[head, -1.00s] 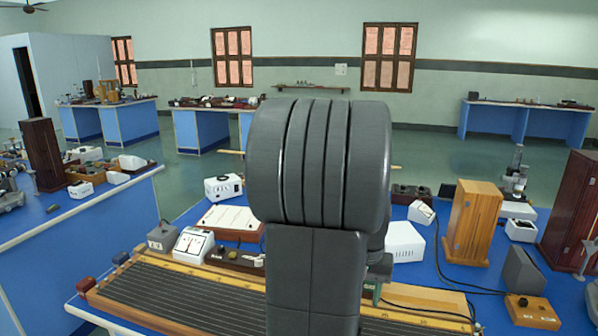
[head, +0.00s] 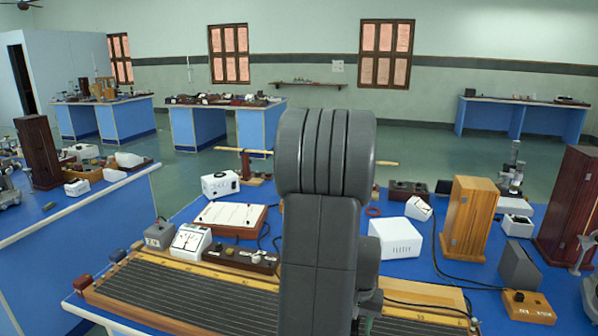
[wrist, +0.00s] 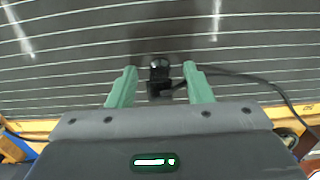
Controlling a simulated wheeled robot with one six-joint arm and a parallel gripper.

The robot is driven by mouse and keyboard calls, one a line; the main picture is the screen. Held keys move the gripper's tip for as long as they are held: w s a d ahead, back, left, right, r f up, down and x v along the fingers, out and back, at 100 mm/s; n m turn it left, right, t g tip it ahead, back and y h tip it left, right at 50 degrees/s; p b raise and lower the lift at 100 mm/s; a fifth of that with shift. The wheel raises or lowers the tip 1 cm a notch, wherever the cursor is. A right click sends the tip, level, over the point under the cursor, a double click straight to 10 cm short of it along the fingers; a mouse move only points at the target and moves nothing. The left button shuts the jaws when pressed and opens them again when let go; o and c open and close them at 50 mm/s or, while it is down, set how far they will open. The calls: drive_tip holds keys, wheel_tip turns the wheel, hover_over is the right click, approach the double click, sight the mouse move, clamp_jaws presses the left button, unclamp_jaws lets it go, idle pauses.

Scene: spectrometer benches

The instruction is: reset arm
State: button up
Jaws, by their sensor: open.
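My arm stands in the middle of the head view, and its dark grey links hide part of the bench behind it. The gripper itself is not visible in the head view. In the wrist view my gripper (wrist: 160,84) is open, with its two green fingers apart. A small black knob-like object (wrist: 160,70) with a cable shows between and just beyond the fingertips; I cannot tell whether it touches them. Beneath is a long dark board with thin pale wires (wrist: 70,40), which also shows in the head view (head: 185,290).
The blue bench holds a white box (head: 395,238), a wooden cabinet (head: 468,218), a white-topped board (head: 232,215), meters (head: 190,241) and a small orange-brown box (head: 528,307) at right. A black cable (wrist: 265,85) runs right. Open floor (head: 420,155) lies behind the bench.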

wheel_tip(320, 180, up, 13)
wheel_tip(320, 180, down, 14)
drive_tip(key=shift+r, duration=0.15)
drive_tip(key=shift+w+a+r, duration=0.25)
drive_tip(key=shift+a+r, duration=0.2)
drive_tip(key=shift+a, duration=0.15)
wheel_tip(320, 180, up, 10)
drive_tip(key=r+p, duration=0.1)
drive_tip(key=p, duration=0.5)
wheel_tip(320, 180, down, 11)
drive_tip(key=shift+s+f, duration=0.1)
drive_tip(key=shift+r, duration=0.6)
drive_tip(key=shift+s, duration=0.1)
